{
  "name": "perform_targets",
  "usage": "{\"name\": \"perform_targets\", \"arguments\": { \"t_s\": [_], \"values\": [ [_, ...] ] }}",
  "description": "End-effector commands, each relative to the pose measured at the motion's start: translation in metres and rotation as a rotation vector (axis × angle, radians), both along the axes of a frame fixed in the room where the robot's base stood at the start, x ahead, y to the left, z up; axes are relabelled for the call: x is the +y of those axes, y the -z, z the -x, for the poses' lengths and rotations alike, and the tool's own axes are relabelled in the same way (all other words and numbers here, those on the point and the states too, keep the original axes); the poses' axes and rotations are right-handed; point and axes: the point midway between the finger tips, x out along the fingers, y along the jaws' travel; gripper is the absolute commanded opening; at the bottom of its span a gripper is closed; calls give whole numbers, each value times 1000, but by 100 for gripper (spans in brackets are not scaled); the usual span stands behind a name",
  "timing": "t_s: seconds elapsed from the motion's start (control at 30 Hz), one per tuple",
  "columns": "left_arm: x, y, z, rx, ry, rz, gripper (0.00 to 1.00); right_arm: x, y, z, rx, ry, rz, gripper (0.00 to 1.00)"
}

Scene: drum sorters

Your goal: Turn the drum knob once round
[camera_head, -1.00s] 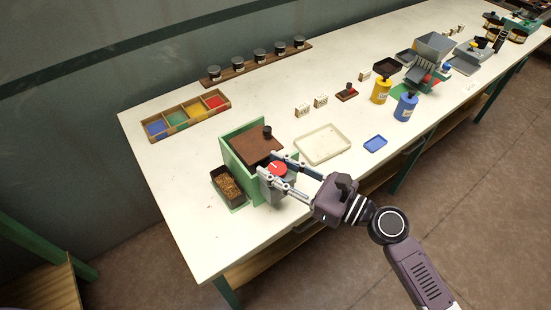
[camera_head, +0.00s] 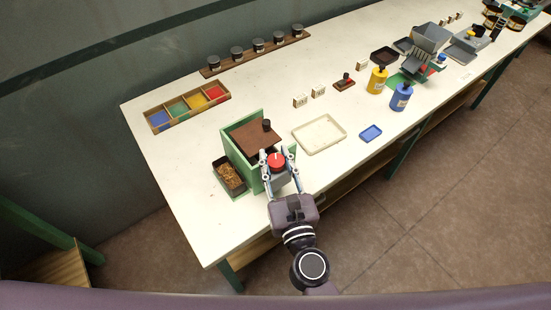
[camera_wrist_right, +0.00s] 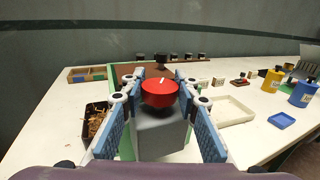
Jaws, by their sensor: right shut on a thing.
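The green drum sorter (camera_head: 236,143) stands at the near left end of the bench, with a brown lid (camera_head: 252,137) and a small black knob on top. Its red drum knob (camera_head: 276,160) with a white mark sits on a grey block at its front right; the knob also shows in the wrist view (camera_wrist_right: 160,92). My right gripper (camera_head: 277,157) comes from the front and is shut on the red knob, one finger on each side. In the wrist view its blue-grey fingers (camera_wrist_right: 160,88) flank the knob and the grey block (camera_wrist_right: 160,135). My left gripper is not in view.
A dark tray of brown bits (camera_head: 229,174) stands left of the sorter. A cream tray (camera_head: 319,134) and a blue tray (camera_head: 371,133) lie to its right.

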Motion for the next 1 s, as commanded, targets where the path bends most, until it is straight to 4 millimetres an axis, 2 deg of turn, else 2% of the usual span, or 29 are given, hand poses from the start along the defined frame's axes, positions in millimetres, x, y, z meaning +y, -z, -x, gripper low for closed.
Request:
{"name": "perform_targets", "arguments": {
  "t_s": [0.63,0.67,0.7,0.8,1.0],
  "values": [
    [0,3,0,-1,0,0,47,-1,-1,0,-1,47,-2,4],
    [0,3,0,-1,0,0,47,-1,-1,0,-1,47,-2,32],
    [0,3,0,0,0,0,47,-1,-1,0,-1,47,-2,36],
    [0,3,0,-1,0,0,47,-1,-1,0,-1,47,-2,47],
    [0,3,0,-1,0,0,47,-1,0,0,-1,47,-1,47]
  ]
}}
